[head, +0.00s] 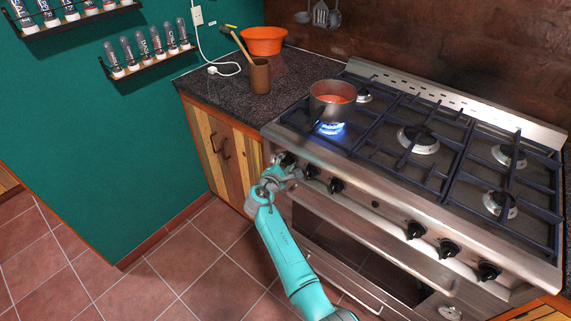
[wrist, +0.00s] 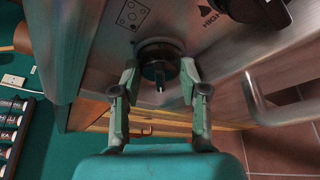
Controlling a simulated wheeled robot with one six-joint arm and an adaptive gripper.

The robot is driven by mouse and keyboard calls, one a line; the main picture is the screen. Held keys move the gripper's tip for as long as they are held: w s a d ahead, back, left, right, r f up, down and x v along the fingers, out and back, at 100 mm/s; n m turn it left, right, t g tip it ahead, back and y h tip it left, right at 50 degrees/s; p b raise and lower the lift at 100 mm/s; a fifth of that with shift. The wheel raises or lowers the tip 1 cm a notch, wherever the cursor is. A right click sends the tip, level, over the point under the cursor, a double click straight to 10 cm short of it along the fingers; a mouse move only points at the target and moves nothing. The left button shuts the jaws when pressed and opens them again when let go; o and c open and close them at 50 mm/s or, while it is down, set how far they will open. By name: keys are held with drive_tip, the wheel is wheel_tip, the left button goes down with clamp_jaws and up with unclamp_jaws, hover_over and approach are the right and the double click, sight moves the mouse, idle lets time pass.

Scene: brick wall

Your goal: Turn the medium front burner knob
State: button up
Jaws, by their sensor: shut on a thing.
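My gripper (head: 283,170) is at the leftmost knob on the front panel of the steel stove (head: 395,215). In the wrist view, my gripper (wrist: 160,78) has one finger on each side of this black round knob (wrist: 160,56) and is shut on it. The knob's pointer ridge faces down in that view. A small burner diagram (wrist: 132,14) is printed beside the knob. In the head view my gripper partly hides the knob. A blue flame (head: 330,128) burns at the front left burner, under a grey pot (head: 332,101) with red contents.
More black knobs (head: 336,186) line the panel to the right, with the oven handle (head: 335,279) below. A dark counter (head: 222,87) left of the stove holds a wooden utensil pot (head: 260,75) and an orange bowl (head: 264,41). The tiled floor (head: 150,260) at left is clear.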

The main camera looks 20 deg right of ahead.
drive_tip(key=n+g, duration=0.1)
drive_tip(key=n, duration=0.2)
drive_tip(key=shift+w+a+r+g+h, duration=0.1)
drive_tip(key=shift+g+h, duration=0.2)
drive_tip(key=shift+g, duration=0.1)
drive_tip(key=shift+n+g, duration=0.7)
drive_tip(key=shift+n, duration=0.4)
drive_tip(key=shift+h, duration=0.3)
drive_tip(key=o, duration=0.9)
drive_tip(key=shift+c, duration=0.2)
drive_tip(key=v, duration=1.2)
